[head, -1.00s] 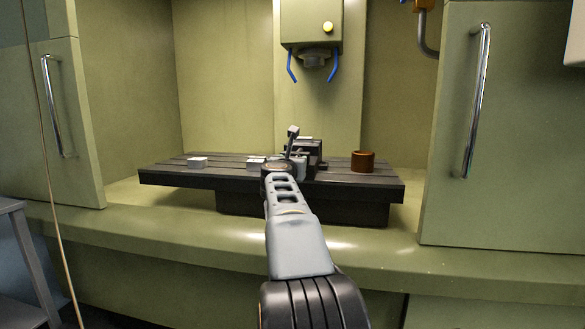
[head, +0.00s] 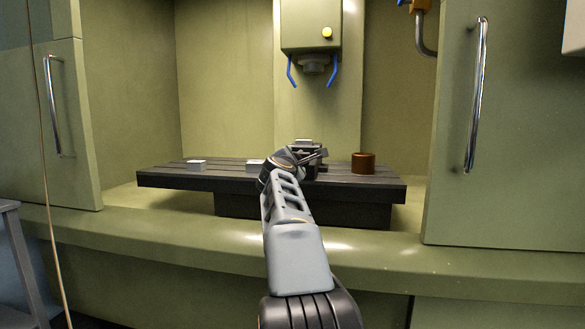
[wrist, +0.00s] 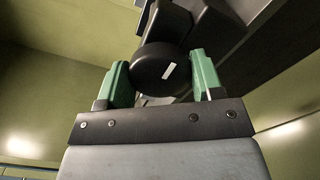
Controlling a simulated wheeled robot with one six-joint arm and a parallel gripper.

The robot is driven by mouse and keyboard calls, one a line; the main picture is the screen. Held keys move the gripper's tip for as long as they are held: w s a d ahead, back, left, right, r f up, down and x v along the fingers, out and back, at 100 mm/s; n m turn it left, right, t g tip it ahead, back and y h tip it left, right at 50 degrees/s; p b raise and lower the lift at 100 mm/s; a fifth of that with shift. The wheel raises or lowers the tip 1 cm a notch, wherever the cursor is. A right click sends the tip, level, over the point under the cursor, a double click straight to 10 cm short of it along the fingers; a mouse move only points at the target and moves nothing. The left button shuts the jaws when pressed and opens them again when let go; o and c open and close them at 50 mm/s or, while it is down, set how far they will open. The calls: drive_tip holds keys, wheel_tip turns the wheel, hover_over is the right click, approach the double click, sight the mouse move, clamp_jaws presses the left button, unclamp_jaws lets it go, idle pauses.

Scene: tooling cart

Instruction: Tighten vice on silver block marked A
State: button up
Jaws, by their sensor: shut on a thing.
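The dark vice (head: 321,163) stands on the machine table, partly hidden behind my arm in the head view. A silver block (head: 303,142) shows at its top; I cannot read any mark on it. In the wrist view, my gripper (wrist: 160,70) has its two green fingers on either side of a round black hub (wrist: 152,62) with a white line on it. It is shut on this part, which appears to be the vice handle. In the head view the fingers are too small and covered to make out.
Two other silver blocks (head: 197,162) and (head: 255,163) lie on the slotted table (head: 165,176) to the left. A brown cylinder (head: 362,163) stands to the right. The spindle head (head: 311,35) with blue nozzles hangs above. Open doors flank the bay.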

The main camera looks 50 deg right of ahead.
drive_tip(key=m+b, duration=0.1)
drive_tip(key=m, duration=0.4)
drive_tip(key=shift+m, duration=0.3)
drive_tip(key=m, duration=0.4)
drive_tip(key=shift+m, duration=0.3)
drive_tip(key=shift+r+m, duration=0.1)
drive_tip(key=shift+m, duration=0.6)
drive_tip(key=shift+r, duration=0.1)
drive_tip(key=o, duration=0.9)
